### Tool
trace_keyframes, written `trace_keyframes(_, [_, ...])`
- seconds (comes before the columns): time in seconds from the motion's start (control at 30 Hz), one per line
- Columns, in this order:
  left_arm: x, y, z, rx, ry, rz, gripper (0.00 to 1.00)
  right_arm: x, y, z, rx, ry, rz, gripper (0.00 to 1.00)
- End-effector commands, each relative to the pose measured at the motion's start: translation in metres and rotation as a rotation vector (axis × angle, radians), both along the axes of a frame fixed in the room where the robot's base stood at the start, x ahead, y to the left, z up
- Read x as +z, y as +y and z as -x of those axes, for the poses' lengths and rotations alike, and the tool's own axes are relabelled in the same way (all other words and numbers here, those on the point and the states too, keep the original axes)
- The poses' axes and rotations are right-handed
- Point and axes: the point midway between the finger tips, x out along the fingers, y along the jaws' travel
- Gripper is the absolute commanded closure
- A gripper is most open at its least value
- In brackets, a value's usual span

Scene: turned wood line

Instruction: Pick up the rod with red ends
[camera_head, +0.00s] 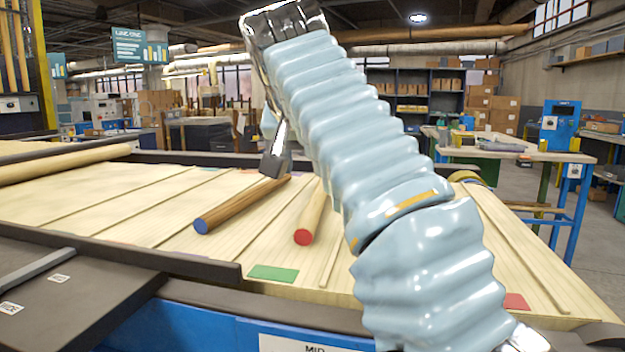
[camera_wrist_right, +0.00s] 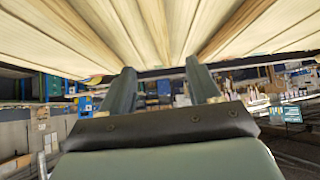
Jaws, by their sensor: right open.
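The rod with a red end (camera_head: 312,212) lies on the pale slatted table, its red end (camera_head: 304,237) facing me. My right arm covers its far part, so its other end is hidden. My right gripper (camera_head: 275,163) hangs above the table, left of this rod and near the far end of a brown rod with a blue end (camera_head: 243,204). In the right wrist view the right gripper's two fingers (camera_wrist_right: 160,78) stand apart with nothing held between them. I cannot tell the red-ended rod from the slats in that view. My left gripper is not in view.
A green patch (camera_head: 273,273) and a red patch (camera_head: 516,301) mark the near table edge. A dark rail (camera_head: 120,252) runs along the front left. A thick pale roll (camera_head: 65,163) lies at the far left. The slats left of the blue-ended rod are clear.

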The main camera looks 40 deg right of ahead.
Motion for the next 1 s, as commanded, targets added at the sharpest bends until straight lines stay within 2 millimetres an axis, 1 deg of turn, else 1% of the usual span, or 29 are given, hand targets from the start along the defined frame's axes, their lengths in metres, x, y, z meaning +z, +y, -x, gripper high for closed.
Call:
trace_keyframes(0.4, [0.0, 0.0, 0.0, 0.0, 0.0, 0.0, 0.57, -0.057, -0.04, -0.039, 0.001, 0.003, -0.001, 0.38])
trace_keyframes(0.6, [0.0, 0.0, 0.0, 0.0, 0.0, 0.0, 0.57, -0.078, -0.055, -0.054, 0.0, 0.002, 0.0, 0.38])
trace_keyframes(0.8, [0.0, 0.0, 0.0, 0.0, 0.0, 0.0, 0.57, -0.087, -0.062, -0.061, 0.001, 0.001, 0.0, 0.38])
trace_keyframes(1.0, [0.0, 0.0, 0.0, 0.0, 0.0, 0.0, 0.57, -0.088, -0.062, -0.062, 0.001, 0.0, 0.001, 0.38])
